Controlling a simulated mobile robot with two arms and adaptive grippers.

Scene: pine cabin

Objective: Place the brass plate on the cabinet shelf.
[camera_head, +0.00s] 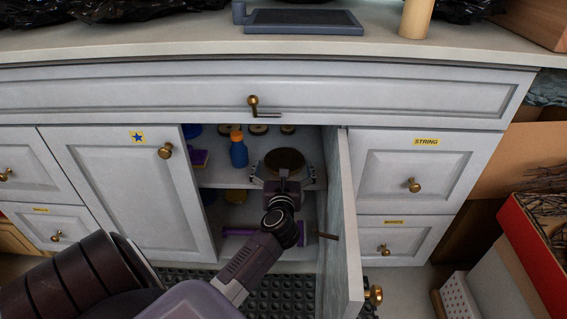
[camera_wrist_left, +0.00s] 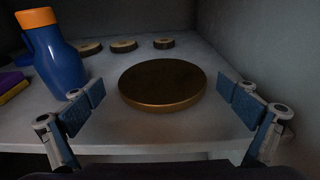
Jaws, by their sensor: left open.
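The brass plate (camera_head: 284,159) is a round, flat disc lying on the upper shelf (camera_head: 214,176) inside the open cabinet. In the left wrist view the plate (camera_wrist_left: 162,84) lies flat near the front of the shelf (camera_wrist_left: 160,129). My left gripper (camera_head: 284,181) reaches into the cabinet at the shelf's front. In the left wrist view my left gripper's fingers (camera_wrist_left: 160,102) are spread wide, one on each side of the plate's front, apart from it. My right gripper is not in view.
A blue bottle with an orange cap (camera_head: 238,152) stands left of the plate, beside a purple and yellow sponge (camera_head: 199,158). Several wooden discs (camera_wrist_left: 124,45) lie at the back. The open cabinet door (camera_head: 343,220) stands close to the right of my left arm.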

